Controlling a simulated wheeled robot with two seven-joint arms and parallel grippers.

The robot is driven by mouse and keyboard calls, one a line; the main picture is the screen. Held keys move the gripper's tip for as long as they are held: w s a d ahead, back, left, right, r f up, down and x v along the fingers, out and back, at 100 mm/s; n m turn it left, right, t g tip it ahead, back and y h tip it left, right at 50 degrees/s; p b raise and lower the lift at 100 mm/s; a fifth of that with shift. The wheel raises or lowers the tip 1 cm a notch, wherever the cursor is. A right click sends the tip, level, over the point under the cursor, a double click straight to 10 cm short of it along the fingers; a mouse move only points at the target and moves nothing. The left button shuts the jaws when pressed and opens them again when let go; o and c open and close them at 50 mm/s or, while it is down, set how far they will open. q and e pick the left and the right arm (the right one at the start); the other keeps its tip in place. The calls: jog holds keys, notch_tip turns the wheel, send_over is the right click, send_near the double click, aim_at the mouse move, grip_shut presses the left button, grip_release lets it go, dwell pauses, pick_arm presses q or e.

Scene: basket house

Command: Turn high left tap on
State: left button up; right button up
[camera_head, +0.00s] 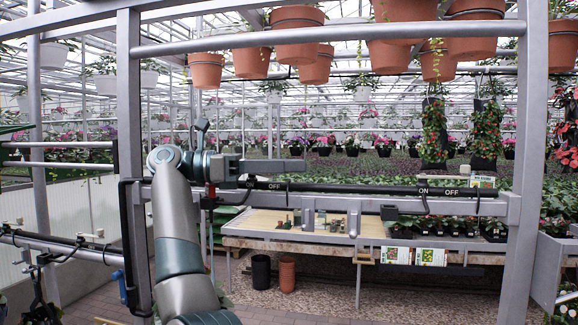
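The upper dark pipe (330,188) runs across the frame, with an ON/OFF label at its left (262,186) and another at its right (436,192). My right arm rises from the bottom, left of centre, and bends at the height of the pipe. My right gripper (290,166) points right, just above the left label in the picture. Its fingers appear edge-on, so their opening is unclear. The left tap's handle is not clearly visible; the arm and wrist cover part of that area. I cannot tell whether the gripper touches it. My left gripper is not in view.
Grey metal posts (131,120) and (527,150) frame the place. Terracotta pots (297,35) hang above. A bench (340,249) with small items stands behind. A lower pipe with taps (88,236) is at the left. Black and brown pots (261,272) stand on the floor.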

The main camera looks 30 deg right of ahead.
jog(key=o, duration=0.4)
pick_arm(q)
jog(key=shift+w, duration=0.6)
pick_arm(e)
jog(key=shift+o, duration=0.2)
jog(key=shift+r, duration=0.1)
